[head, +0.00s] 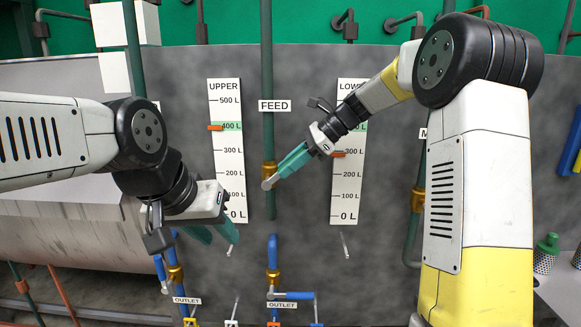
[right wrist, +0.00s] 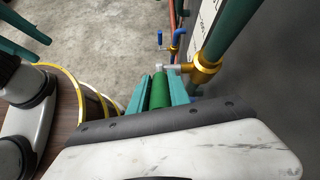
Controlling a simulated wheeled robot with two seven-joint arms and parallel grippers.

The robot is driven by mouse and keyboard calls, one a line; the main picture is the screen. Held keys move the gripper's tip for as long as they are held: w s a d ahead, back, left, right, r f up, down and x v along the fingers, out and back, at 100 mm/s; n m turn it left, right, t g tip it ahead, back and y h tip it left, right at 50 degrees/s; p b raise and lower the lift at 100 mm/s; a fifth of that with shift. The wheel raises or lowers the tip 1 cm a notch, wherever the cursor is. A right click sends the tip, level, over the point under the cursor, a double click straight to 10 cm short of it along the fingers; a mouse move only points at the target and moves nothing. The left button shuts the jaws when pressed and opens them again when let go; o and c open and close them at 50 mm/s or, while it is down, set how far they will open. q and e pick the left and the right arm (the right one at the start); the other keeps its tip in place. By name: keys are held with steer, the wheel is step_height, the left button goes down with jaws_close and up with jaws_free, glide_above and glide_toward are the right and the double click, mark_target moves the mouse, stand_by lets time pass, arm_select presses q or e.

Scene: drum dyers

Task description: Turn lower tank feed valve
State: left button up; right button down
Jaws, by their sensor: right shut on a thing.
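The feed valve (head: 268,169) is a brass body on the green vertical pipe below the FEED label (head: 273,106). It also shows in the right wrist view (right wrist: 206,70). My right gripper (head: 283,170) reaches it from the upper right. Its teal fingers are shut around the valve's green handle (right wrist: 160,90), mostly hidden in the head view. The LOWER gauge (head: 347,190) has its orange pointer (head: 338,155) a little below 300 L and a green band at 400 L. My left gripper (head: 214,236) hangs empty at the lower left, fingers apart.
The UPPER gauge (head: 228,180) has its orange pointer at its green 400 L band. Blue OUTLET pipes (head: 273,250) with levers lie below. Another green pipe with a brass valve (head: 417,198) stands to the right, partly behind my right arm. A grey drum (head: 70,235) is at left.

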steer(key=c, duration=1.2)
jaws_free()
steer(key=shift+c, duration=0.2)
steer(key=v, duration=0.8)
steer(key=shift+f, duration=0.1)
